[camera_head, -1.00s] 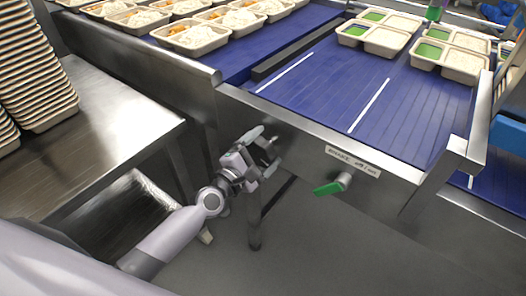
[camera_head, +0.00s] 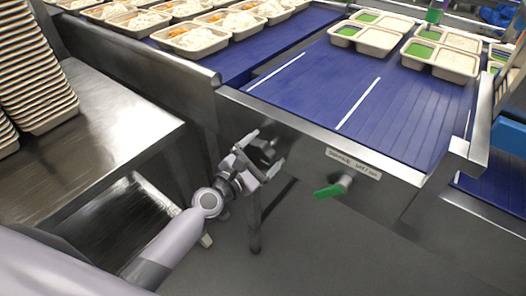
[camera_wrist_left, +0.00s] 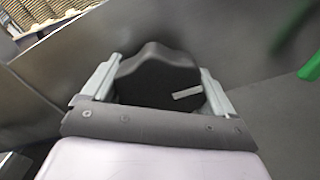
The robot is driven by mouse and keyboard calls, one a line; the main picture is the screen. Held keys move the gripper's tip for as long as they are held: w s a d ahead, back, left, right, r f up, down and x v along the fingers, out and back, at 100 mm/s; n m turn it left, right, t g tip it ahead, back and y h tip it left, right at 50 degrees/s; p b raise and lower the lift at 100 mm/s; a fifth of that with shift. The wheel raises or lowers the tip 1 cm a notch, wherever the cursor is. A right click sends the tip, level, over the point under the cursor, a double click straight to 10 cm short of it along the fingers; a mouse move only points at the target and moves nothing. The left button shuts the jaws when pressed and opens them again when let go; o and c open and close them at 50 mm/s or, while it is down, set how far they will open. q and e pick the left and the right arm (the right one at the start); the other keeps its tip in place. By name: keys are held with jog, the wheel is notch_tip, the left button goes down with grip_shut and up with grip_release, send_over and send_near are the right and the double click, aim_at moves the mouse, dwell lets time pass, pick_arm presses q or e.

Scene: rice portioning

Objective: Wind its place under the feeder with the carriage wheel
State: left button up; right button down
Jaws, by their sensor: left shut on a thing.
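The carriage wheel, a dark lobed knob (camera_wrist_left: 160,78), sits between the fingers of my left gripper (camera_wrist_left: 160,88) in the left wrist view. A short pale bar shows at its right side. In the head view my left gripper (camera_head: 266,154) is at the steel front panel below the blue belt, shut on the dark wheel (camera_head: 262,153), which the fingers partly hide. The feeder cannot be made out clearly. My right gripper is not in view.
A green-handled lever (camera_head: 329,191) sticks out right of the gripper, below a label (camera_head: 354,164). Filled trays (camera_head: 378,41) stand on the blue belt (camera_head: 400,110). Stacked trays (camera_head: 35,75) stand on a steel table (camera_head: 110,115) at left. The floor below is open.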

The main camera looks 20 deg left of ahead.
aim_at(258, 158)
pick_arm(q)
jog(key=shift+d, duration=0.1)
jog(key=o, duration=0.8)
jog(key=shift+s, duration=0.1)
jog(key=shift+v, duration=3.55)
jog(key=shift+r, duration=0.1)
